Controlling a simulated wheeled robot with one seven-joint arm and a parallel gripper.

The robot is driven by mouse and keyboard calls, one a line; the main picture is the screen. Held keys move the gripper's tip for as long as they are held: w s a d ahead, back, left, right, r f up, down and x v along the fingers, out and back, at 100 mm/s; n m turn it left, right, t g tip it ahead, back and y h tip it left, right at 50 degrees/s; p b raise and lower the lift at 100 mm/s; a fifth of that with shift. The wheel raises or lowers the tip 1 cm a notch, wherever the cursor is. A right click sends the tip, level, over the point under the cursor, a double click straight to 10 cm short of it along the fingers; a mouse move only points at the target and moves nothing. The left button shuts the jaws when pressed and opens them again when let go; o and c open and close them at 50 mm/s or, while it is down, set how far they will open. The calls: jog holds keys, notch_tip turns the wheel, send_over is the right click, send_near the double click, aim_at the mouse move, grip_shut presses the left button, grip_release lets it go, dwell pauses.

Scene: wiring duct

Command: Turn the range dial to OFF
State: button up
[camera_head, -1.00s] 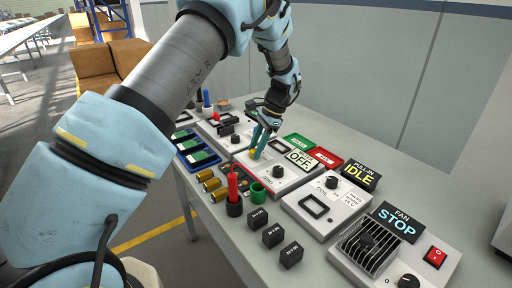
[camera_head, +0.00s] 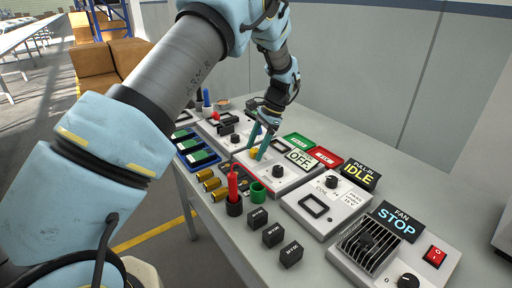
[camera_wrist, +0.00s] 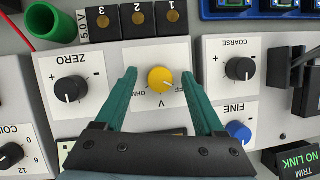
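The yellow range dial (camera_wrist: 160,80) sits on a white panel in the wrist view, with OHM to its left, V below and letters ending in FF to its right, partly covered by a finger. I cannot clearly tell where its pointer is. My gripper (camera_wrist: 159,75) is open, with one teal finger on each side of the dial and a visible gap to both. In the head view my gripper (camera_head: 258,146) is low over the panel, and the yellow dial (camera_head: 254,154) shows between the fingers.
A black ZERO knob (camera_wrist: 71,90) is left of the dial. A black COARSE knob (camera_wrist: 241,69) and a blue FINE knob (camera_wrist: 238,132) are to the right. A green cup (camera_head: 259,193) and a red post (camera_head: 233,186) stand near the panel's front.

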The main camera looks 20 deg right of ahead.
jog(key=shift+r, duration=0.1)
jog(key=b+v, duration=0.3)
jog(key=v, duration=0.7)
jog(key=shift+r, duration=0.3)
jog(key=shift+d, duration=0.1)
jog(key=w+a+n+h, duration=0.3)
jog(key=a+n, duration=0.4)
jog(key=a, duration=1.5)
jog(key=s+a+f+n+h, duration=0.1)
jog(key=s+a+n, duration=0.3)
jog(key=a, duration=0.5)
jog(key=s+a+f+n+t, duration=0.1)
jog(key=s+a+n, duration=0.4)
jog(key=s+a, duration=0.4)
jog(key=shift+a+f+n+h, duration=0.2)
jog(key=shift+a+n+h, duration=0.15)
jog(key=shift+a, duration=0.2)
jog(key=shift+s, duration=0.1)
